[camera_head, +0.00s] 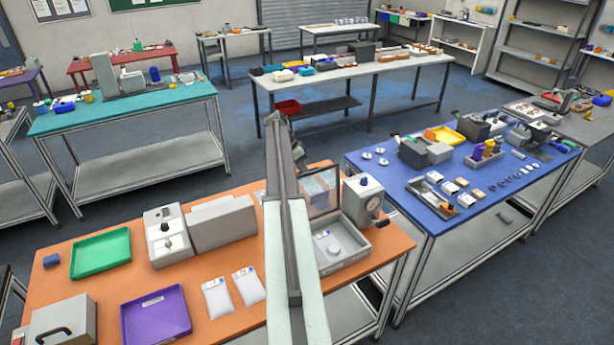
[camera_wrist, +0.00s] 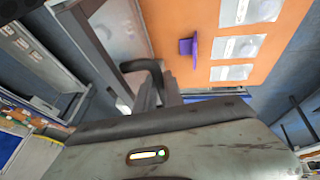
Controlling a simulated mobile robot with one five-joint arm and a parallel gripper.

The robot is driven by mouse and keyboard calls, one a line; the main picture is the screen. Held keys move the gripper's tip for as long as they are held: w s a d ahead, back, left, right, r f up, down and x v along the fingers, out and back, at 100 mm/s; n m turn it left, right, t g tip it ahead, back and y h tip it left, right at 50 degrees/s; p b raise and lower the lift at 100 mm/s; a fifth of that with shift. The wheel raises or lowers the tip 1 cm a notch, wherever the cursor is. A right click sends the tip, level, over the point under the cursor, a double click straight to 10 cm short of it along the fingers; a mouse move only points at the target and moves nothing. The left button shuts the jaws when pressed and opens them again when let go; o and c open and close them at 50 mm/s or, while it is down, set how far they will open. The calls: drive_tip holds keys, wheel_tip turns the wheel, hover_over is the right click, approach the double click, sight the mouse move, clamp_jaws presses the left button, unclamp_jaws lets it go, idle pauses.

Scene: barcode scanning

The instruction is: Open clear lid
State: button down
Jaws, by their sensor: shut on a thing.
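The clear lid (camera_head: 321,190) has a dark frame and stands raised at the back of an open grey box (camera_head: 345,262) on the orange table. A small pale item (camera_head: 329,242) lies inside the box. My arm crosses just left of the lid and hides part of its left side; my gripper's tips cannot be made out in the head view. In the wrist view the clear panel (camera_wrist: 116,25) is near the top, beside a black curved handle-like piece (camera_wrist: 146,68). My gripper (camera_wrist: 152,98) is shut at the lid's edge, its exact contact partly hidden.
A grey device with a dial (camera_head: 364,200) stands right beside the lid. White pouches (camera_head: 218,297), a purple tray (camera_head: 156,315) and a green tray (camera_head: 101,252) lie to the left. A crowded blue table (camera_head: 440,225) stands close on the right.

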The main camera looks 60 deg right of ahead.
drive_tip(key=shift+w+d, duration=0.3)
drive_tip(key=shift+w, duration=0.2)
drive_tip(key=c, duration=1.6)
unclamp_jaws()
drive_tip(key=shift+c, duration=0.2)
drive_tip(key=shift+o, duration=0.9)
drive_tip(key=shift+w+d+f, duration=0.15)
drive_tip(key=shift+w+f, duration=0.1)
drive_tip(key=shift+s, duration=0.15)
drive_tip(key=shift+r, duration=0.15)
drive_tip(key=p+v, duration=0.7)
drive_tip(key=shift+a+r, duration=0.25)
drive_tip(key=shift+r, duration=0.05)
